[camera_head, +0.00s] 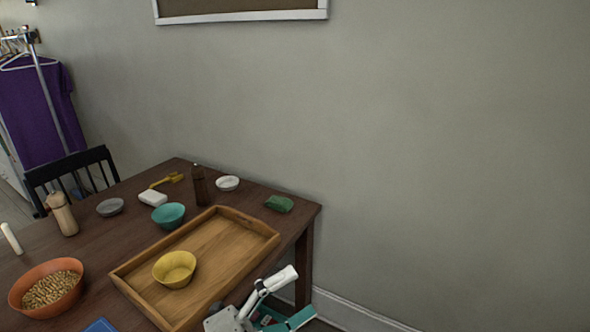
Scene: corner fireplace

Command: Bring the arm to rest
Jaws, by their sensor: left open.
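My left gripper (288,297) shows at the bottom of the head view, beside the table's near right corner. It is open, with its fingers apart and pointing right. I see nothing between the fingers. The rest of the left arm is mostly out of the picture. My right gripper is not in view.
The dark wooden table (297,217) is close by on the left. On it are a wooden tray (225,255) holding a yellow bowl (174,268), an orange bowl of nuts or grains (27,287), a teal bowl (168,214) and a dark bottle (199,186). A bare wall (440,150) fills the right.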

